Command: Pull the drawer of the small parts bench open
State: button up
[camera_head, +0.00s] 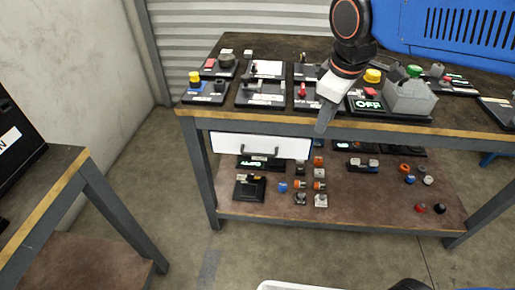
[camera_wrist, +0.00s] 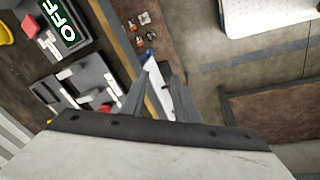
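The small parts bench (camera_head: 450,133) has a dark top with a yellow-striped front edge. Its drawer has a white front (camera_head: 232,143) under the left part of the top and looks shut. A dark bar handle (camera_head: 262,153) sits on that front. My gripper (camera_head: 321,130) points down at the bench's front edge, to the right of the drawer front and higher than the handle. In the wrist view my gripper's two fingers (camera_wrist: 158,78) are spread apart, with nothing held.
Several panels with buttons and switches cover the bench top, including an OFF display (camera_head: 369,105) and a grey block (camera_head: 410,97) close to my gripper. Small parts lie on the lower shelf (camera_head: 350,205). Another table (camera_head: 45,180) stands at left. The floor between is clear.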

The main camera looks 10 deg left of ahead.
aim_at(258, 155)
jog(key=a+n, duration=0.6)
jog(key=a, duration=1.1)
jog(key=shift+g, duration=0.3)
jog(key=w+f, duration=0.1)
jog(key=f, duration=0.4)
jog(key=w+f, duration=0.1)
jog(key=f, duration=0.5)
jog(key=w+f, duration=0.1)
jog(key=f, duration=0.4)
jog(key=shift+w+a+f, duration=0.1)
jog(key=shift+w+f, duration=0.3)
grip_shut()
